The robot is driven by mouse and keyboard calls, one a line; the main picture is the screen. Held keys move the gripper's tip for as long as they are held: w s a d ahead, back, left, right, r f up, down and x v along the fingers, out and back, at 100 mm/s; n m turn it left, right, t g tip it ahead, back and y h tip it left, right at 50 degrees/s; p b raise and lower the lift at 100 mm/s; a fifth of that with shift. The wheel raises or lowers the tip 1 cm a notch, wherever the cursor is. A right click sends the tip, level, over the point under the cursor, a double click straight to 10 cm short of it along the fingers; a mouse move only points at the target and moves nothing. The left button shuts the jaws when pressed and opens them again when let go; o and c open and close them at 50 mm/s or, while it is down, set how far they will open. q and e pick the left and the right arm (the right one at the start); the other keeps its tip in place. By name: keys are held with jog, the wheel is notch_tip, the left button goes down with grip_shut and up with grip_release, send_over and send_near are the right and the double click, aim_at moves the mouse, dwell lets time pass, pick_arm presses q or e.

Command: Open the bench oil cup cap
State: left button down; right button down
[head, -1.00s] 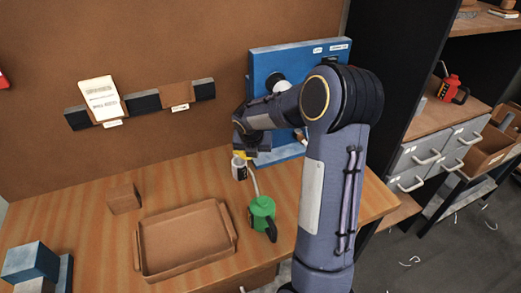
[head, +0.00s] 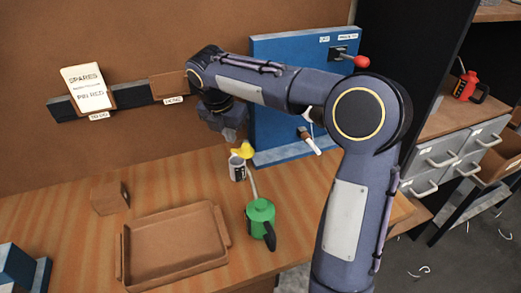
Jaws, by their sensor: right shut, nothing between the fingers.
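The oil cup (head: 237,170) is a small white cup with a dark label, standing on the bench near the blue panel. Its yellow cap (head: 243,150) sits at the top and looks tilted up toward the right. A dark opening seems to show below it, though it is small. My right gripper (head: 231,134) is above the cup, pointing down, shut and empty, apart from the cap. My right arm comes up from the lower right and reaches across to the left. My left gripper is out of view.
A green oil can (head: 261,217) stands in front of the cup, its thin spout rising close beside it. A brown tray (head: 125,250) and a brown block (head: 108,196) are to the left. The blue panel (head: 275,50) with a red-knobbed lever (head: 361,62) stands behind my arm.

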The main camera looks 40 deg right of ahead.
aim_at(242, 156)
pick_arm(q)
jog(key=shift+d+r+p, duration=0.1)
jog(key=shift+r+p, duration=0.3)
jog(key=shift+p, duration=0.35)
pick_arm(e)
jog(key=shift+m, duration=0.3)
jog(key=shift+w+d+r+x, duration=0.1)
jog(key=shift+w+d+x, duration=0.15)
jog(key=shift+x, duration=1.45)
jog(key=shift+w+d+r+x, duration=0.15)
jog(key=shift+d+x, duration=0.2)
jog(key=shift+x, duration=1.3)
jog(key=shift+w+d+r+x, duration=0.1)
jog(key=shift+w+d+x, duration=0.15)
jog(key=shift+x, duration=1.45)
jog(key=shift+s, duration=0.1)
jog(key=shift+d, duration=0.1)
